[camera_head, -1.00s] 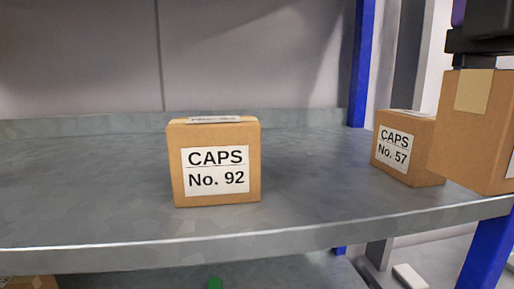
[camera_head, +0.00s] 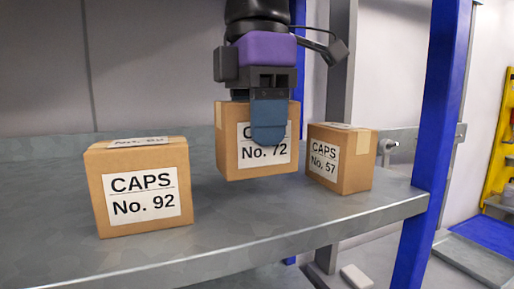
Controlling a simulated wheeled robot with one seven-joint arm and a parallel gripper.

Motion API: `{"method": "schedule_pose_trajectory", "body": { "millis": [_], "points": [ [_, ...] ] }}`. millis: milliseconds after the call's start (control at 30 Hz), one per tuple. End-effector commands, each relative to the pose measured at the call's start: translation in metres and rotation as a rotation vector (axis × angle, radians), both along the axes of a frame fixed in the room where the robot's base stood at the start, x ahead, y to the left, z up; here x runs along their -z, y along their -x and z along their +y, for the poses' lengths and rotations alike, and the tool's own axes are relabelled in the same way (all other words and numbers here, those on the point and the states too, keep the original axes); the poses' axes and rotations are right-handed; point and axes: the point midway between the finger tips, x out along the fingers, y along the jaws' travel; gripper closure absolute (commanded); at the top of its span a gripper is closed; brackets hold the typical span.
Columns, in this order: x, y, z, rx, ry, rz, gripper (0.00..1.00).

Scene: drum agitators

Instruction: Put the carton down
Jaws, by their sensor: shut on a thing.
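My gripper (camera_head: 268,118) points down at the middle of the view, its blue finger in front of a brown carton labelled No. 72 (camera_head: 229,150). It is shut on this carton, and the finger hides part of the label's top line. The carton is upright, between two others, and its lower edge seems a little above the grey metal shelf (camera_head: 250,225). The far finger is hidden.
A carton labelled CAPS No. 92 (camera_head: 112,228) stands on the shelf at left. A carton labelled CAPS No. 57 (camera_head: 356,172) stands close on the right. A blue upright post (camera_head: 441,120) rises at the shelf's right end. Shelf space is bare in front.

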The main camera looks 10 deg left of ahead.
Motion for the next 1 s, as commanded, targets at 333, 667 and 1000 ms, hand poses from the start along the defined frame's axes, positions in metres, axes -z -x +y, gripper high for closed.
{"method": "schedule_pose_trajectory", "body": {
  "millis": [333,667,1000],
  "points": [
    [0.034,0.0,-0.001,0.001,0.002,0.001,0.7],
    [0.037,0.0,0.0,0.001,0.001,0.0,0.7],
    [0.038,0.0,0.0,0.001,0.001,0.0,0.16]
  ]
}}
